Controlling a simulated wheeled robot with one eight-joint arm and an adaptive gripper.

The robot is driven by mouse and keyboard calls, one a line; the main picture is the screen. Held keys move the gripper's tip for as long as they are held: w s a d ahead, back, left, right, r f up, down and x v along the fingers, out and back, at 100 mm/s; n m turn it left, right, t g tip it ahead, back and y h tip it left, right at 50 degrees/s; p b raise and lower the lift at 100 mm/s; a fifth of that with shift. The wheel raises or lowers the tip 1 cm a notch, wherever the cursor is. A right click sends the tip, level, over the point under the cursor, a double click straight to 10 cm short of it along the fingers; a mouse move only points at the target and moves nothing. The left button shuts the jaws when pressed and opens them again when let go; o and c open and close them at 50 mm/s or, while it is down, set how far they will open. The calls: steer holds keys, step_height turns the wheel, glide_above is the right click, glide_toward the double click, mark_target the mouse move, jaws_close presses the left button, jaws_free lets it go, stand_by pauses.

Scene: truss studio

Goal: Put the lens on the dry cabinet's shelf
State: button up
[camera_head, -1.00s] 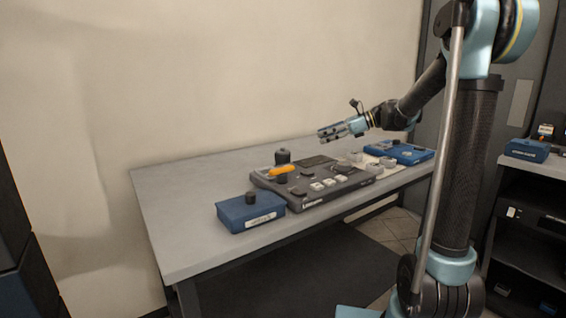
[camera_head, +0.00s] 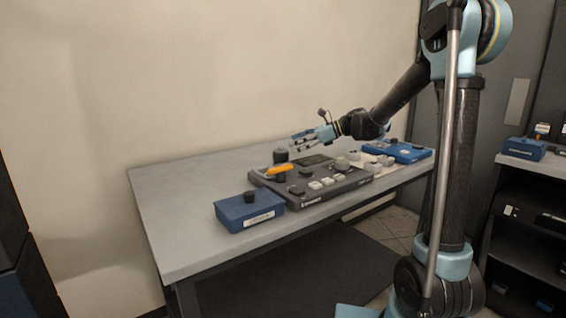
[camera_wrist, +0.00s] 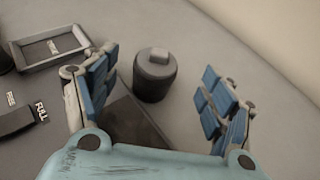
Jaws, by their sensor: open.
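The lens appears to be the dark upright cylinder (camera_head: 280,156) on the table behind the control console. In the wrist view it is a dark cylinder (camera_wrist: 155,78) with a paler cap, standing between and ahead of my spread fingers. My gripper (camera_head: 296,140) is open and empty, just above and to the right of the cylinder, apart from it. Its two blue-padded fingers show in the wrist view (camera_wrist: 160,95). The dry cabinet cannot be told for sure; a dark shelved unit (camera_head: 530,172) stands at the right edge.
The grey table (camera_head: 185,200) bears a dark control console (camera_head: 340,190) with an orange item (camera_head: 278,168) on it, a blue box (camera_head: 240,215) and a blue tray (camera_head: 405,153). A grey tray (camera_wrist: 50,46) lies left in the wrist view. The table's left end is clear.

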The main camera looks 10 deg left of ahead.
mark_target(281, 147)
steer(key=shift+x, duration=3.35)
steer(key=shift+r, duration=0.25)
steer(key=c, duration=1.7)
steer(key=shift+r, duration=5)
steer(key=shift+c, duration=0.2)
